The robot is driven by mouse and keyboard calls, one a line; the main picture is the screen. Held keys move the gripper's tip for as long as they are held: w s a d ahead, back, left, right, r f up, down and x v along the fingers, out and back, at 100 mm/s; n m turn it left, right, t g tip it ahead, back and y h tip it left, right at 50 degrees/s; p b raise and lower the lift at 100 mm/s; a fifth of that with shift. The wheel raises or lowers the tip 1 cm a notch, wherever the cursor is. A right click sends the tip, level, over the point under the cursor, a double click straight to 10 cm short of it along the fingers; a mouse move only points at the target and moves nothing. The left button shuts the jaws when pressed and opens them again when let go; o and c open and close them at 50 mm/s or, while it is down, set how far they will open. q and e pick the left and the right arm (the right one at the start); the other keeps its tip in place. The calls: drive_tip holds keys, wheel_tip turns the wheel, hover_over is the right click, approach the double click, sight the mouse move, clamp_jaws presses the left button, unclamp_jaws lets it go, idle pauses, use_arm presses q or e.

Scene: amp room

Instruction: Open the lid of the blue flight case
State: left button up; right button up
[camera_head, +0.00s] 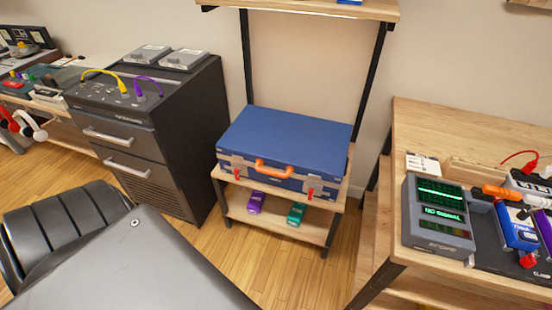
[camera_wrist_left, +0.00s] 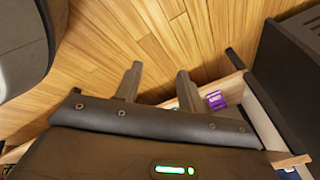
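The blue flight case (camera_head: 285,137) lies flat on the upper board of a wooden shelf in the head view, with its lid down. An orange handle (camera_head: 273,168) is on its front, between a left red latch (camera_head: 237,174) and a right red latch (camera_head: 311,193). I cannot tell whether the latches are fastened. My left gripper (camera_wrist_left: 158,70) shows only in the left wrist view, its two fingers apart with nothing between them, above the wooden floor. The case is not recognisable in that view. My right gripper is in neither view.
A purple pedal (camera_head: 256,202) and a green pedal (camera_head: 296,213) lie on the lower shelf board (camera_head: 275,222). A dark cabinet (camera_head: 165,140) stands left of the shelf. A wooden table (camera_head: 450,125) with equipment stands right.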

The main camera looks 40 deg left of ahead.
use_arm(q)
drive_tip(key=w+a+r+m+t+b, duration=0.2)
drive_tip(key=w+a+r+t, duration=0.1)
drive_tip(key=w+a, duration=0.55)
drive_tip(key=m+t+h+b, duration=0.3)
drive_tip(key=m+t+b, duration=0.4)
drive_tip(key=m+t, duration=0.3)
approach(270, 172)
drive_tip(key=m+g, duration=0.1)
drive_tip(key=w, duration=0.3)
drive_tip(key=w+f, duration=0.1)
drive_tip(key=w, duration=0.6)
drive_tip(key=shift+d+f+b, duration=0.2)
drive_tip(key=shift+d+b, duration=0.2)
drive_tip(key=shift+w, duration=0.3)
drive_tip(key=shift+f, duration=0.1)
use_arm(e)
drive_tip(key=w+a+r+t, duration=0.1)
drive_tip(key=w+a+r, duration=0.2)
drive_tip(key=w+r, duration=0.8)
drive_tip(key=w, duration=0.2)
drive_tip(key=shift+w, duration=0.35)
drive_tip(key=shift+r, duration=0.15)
